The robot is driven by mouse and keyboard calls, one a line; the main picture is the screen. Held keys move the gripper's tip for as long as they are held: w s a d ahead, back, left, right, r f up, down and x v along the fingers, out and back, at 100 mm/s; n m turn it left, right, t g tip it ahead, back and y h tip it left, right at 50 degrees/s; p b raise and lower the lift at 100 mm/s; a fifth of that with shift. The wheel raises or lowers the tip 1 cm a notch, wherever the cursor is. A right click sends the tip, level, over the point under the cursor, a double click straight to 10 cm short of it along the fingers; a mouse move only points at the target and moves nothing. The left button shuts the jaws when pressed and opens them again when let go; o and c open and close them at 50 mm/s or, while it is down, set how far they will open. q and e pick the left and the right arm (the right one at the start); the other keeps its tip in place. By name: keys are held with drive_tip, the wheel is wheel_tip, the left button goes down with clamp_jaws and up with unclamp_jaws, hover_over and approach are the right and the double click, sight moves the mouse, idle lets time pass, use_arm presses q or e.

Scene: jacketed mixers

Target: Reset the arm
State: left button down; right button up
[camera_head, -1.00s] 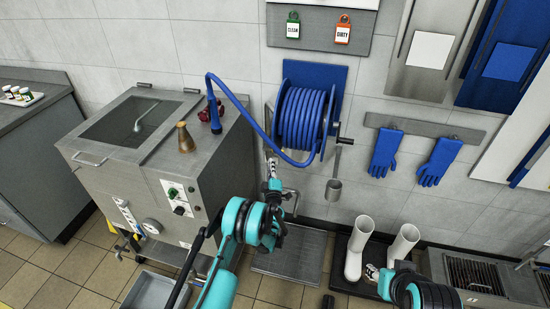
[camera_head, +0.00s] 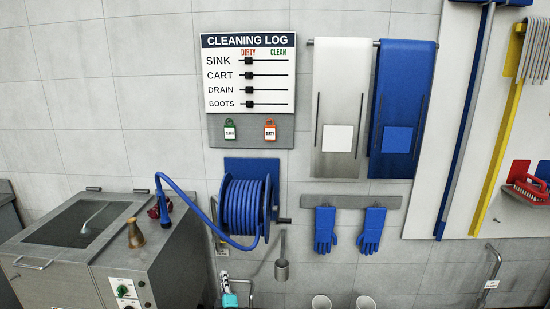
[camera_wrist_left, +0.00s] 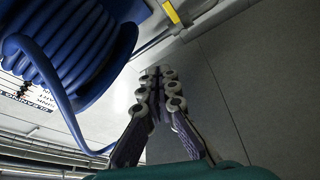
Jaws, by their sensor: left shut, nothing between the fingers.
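My left gripper (camera_head: 224,277) shows at the bottom of the head view, below the hose reel, with only a bit of its teal arm behind it. In the left wrist view its two fingers (camera_wrist_left: 158,74) meet at the tips, with nothing between them. The blue hose reel (camera_wrist_left: 75,60) fills the upper left of that view, beside the fingers and apart from them. My right gripper is not in view.
The wall-mounted hose reel (camera_head: 243,207) hangs right of the steel jacketed mixer (camera_head: 75,240). Blue gloves (camera_head: 325,230), aprons (camera_head: 403,110) and a cleaning log board (camera_head: 248,75) are on the wall.

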use_arm(q)
drive_tip(key=s+d+r+m+g+h, duration=0.1)
drive_tip(key=d+r+m+h, duration=0.25)
drive_tip(key=r, duration=0.55)
drive_tip(key=s+d+r+m+h, duration=0.1)
drive_tip(key=d+r+m+h, duration=0.2)
drive_tip(key=r, duration=0.6)
drive_tip(key=s+d+r+m+g+h, duration=0.25)
drive_tip(key=s+r+m, duration=0.35)
drive_tip(key=s+r, duration=0.4)
drive_tip(key=s+a+f+m+g+y, duration=0.1)
drive_tip(key=s+a+f+g, duration=0.1)
drive_tip(key=s, duration=1)
drive_tip(key=s+a+f+m+g+y, duration=0.1)
drive_tip(key=s+a+f+g, duration=0.1)
drive_tip(key=s, duration=1.1)
drive_tip(key=s+a+f+m+g+y, duration=0.2)
drive_tip(key=s+f+g, duration=0.2)
drive_tip(key=s, duration=0.8)
drive_tip(key=shift+s+a+f, duration=0.2)
drive_tip(key=shift+s+f, duration=0.2)
drive_tip(key=shift+f, duration=0.4)
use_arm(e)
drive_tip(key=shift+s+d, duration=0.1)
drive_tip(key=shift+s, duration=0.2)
